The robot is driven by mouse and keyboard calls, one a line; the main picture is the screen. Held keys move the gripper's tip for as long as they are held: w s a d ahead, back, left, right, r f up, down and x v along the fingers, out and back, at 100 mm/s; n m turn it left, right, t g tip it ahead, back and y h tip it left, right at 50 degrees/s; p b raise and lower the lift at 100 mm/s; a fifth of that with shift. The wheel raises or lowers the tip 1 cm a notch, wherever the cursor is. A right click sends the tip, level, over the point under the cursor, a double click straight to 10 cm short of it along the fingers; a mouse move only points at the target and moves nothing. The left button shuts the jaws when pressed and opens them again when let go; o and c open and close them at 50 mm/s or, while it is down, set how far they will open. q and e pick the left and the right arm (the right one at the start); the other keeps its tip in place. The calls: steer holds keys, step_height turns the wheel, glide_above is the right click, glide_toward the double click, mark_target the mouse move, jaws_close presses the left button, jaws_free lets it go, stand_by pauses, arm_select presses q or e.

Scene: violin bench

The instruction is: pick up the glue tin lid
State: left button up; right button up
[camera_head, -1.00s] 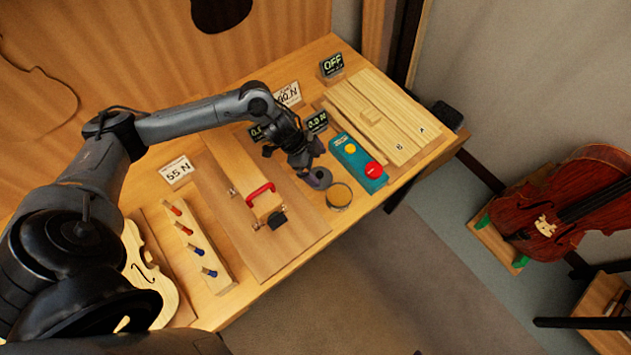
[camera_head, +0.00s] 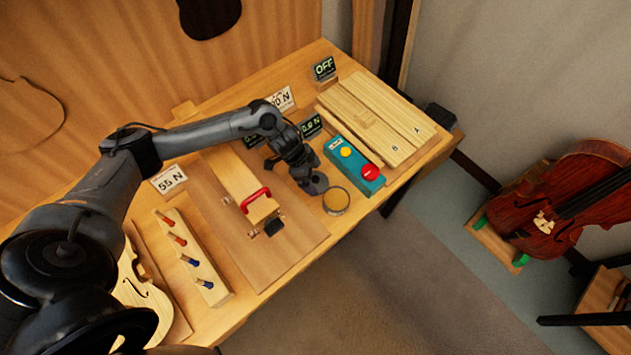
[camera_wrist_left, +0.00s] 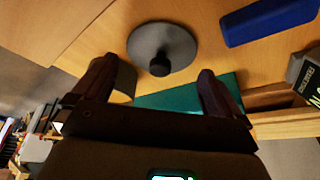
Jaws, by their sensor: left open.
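The glue tin lid (camera_wrist_left: 165,42) is a dark grey disc with a small black knob, lying on the bench. In the head view the lid (camera_head: 317,183) shows partly, just beyond my gripper. My left gripper (camera_head: 304,178) is open and empty, close to the lid. In the left wrist view its two fingers (camera_wrist_left: 155,82) are spread, with the lid's knob ahead between them, not touching. The open round tin (camera_head: 337,200) with tan contents stands right beside the lid. My right gripper is not in view.
A teal button box (camera_head: 353,165) with yellow and red buttons stands right of the lid. A wooden clamp jig with a red handle (camera_head: 255,199) is to the left. A blue block (camera_wrist_left: 268,20) lies near the lid. The bench's front edge is close to the tin.

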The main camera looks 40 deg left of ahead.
arm_select(q)
steer(key=shift+x, duration=1.15)
steer(key=shift+c, duration=0.3)
steer(key=c, duration=0.7)
